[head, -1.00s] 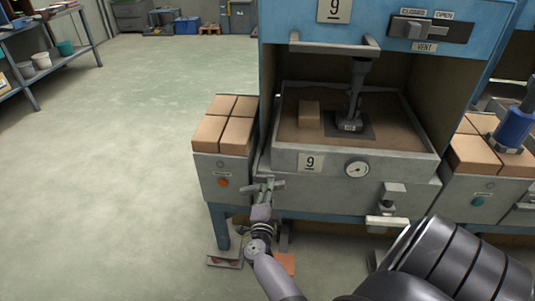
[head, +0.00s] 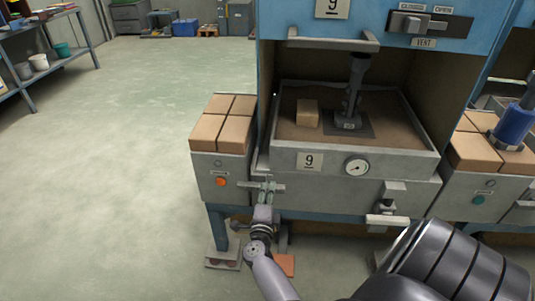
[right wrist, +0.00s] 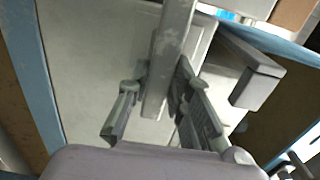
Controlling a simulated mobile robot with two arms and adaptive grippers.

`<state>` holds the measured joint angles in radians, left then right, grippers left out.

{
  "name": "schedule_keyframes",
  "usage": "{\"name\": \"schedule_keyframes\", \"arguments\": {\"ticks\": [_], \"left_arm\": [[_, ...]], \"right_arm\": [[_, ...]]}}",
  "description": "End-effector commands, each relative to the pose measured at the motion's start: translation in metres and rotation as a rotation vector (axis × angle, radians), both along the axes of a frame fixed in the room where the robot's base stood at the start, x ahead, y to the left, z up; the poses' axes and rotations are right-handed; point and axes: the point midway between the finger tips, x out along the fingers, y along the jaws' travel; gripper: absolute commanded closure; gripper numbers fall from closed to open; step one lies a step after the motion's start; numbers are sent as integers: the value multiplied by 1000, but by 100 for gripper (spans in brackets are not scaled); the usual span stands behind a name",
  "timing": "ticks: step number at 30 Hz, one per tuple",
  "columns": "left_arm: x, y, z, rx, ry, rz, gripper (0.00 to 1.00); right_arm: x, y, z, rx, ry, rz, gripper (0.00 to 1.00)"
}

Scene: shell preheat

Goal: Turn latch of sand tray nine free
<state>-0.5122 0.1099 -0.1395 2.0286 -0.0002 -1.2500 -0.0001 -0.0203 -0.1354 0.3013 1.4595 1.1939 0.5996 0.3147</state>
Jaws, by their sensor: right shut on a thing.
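Sand tray nine (head: 400,170) is a grey metal tray of brown sand in the blue cabinet, with a "9" plate (head: 310,161) and a round dial (head: 357,167) on its front. A grey latch bar (head: 278,187) sits below the tray's front left corner, about level in the head view. My right gripper (head: 263,195) is shut on this latch from the front. In the right wrist view the grey bar (right wrist: 172,45) runs between its two fingers. The fingers hide part of the bar. My left gripper is not in view.
A second latch-like handle (head: 387,207) is at the tray's front right. Tan bricks (head: 235,132) sit on a grey box at left, with more bricks (head: 473,152) at right. A vent slider (head: 412,23) is above. Floor at left is clear.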

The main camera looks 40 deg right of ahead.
Motion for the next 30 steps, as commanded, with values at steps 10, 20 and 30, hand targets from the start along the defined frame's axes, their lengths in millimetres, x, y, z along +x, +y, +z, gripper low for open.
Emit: {"name": "schedule_keyframes", "arguments": {"ticks": [10,20,30], "left_arm": [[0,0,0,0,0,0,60],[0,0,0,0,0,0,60],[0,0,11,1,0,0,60]], "right_arm": [[2,-4,7,-3,-17,-5,68],[1,-2,3,-1,-8,-4,60],[1,-1,8,-108,123,-1,60]]}}
